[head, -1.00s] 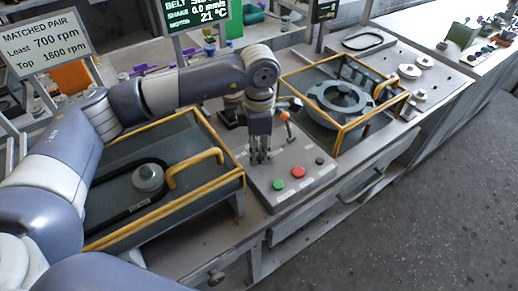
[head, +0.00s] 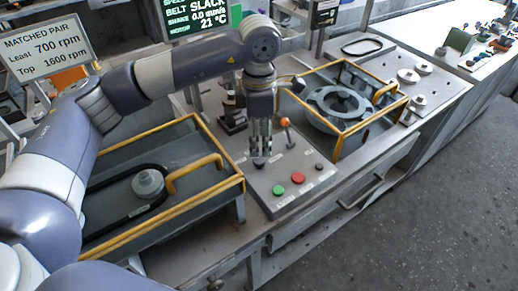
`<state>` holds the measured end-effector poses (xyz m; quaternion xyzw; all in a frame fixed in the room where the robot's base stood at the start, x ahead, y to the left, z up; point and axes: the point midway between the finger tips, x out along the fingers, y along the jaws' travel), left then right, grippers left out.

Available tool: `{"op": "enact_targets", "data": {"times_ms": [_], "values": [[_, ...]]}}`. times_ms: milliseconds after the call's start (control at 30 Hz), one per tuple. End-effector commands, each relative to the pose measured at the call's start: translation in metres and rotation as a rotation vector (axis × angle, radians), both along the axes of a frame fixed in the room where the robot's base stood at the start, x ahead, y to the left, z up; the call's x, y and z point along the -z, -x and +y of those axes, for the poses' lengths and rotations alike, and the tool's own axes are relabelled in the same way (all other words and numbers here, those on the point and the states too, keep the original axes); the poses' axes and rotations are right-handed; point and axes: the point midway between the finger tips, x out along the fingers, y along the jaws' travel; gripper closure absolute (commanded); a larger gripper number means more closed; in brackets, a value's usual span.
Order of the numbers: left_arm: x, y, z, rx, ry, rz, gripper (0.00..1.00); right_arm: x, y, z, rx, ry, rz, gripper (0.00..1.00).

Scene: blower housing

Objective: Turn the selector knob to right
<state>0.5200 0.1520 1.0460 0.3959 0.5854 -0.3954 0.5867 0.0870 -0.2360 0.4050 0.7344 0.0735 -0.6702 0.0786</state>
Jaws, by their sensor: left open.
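A small dark piece, probably the selector knob (head: 259,164), shows just below the fingertips. The fingers partly cover it, so I cannot read which way it points or whether they touch it. My right gripper is not in view.
A yellow-railed tray with a belt and pulley (head: 148,183) lies left of the panel. A yellow-railed frame around a grey round housing (head: 338,102) stands to the right. A display reads "BELT SLACK" (head: 205,12). A sign (head: 45,50) stands at the left.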

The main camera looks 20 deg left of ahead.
Motion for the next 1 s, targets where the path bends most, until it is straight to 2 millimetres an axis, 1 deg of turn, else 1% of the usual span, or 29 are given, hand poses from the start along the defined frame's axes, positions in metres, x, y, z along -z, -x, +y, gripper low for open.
{"op": "enact_targets", "data": {"times_ms": [33,100,200,300,433,867,967,1000], "values": [[-0.012,0.0,0.0,0.0,0.001,-0.003,0.53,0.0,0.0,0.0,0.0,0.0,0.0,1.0],[-0.025,-0.001,0.0,-0.001,0.001,-0.004,0.53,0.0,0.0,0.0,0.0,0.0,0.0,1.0],[-0.04,-0.001,0.0,-0.002,0.0,-0.002,0.53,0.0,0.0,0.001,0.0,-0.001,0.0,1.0],[-0.049,0.0,0.0,-0.002,0.0,0.0,0.53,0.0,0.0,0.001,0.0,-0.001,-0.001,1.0],[-0.054,0.0,0.0,-0.001,0.0,0.001,0.53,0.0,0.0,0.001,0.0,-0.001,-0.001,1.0],[-0.055,0.0,0.0,-0.001,0.0,0.001,0.53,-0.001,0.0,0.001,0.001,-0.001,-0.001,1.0],[-0.063,0.0,0.0,-0.001,0.0,0.0,0.53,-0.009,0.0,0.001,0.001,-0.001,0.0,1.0],[-0.07,0.0,0.0,-0.001,0.0,0.0,0.53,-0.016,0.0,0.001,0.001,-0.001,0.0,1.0]]}}
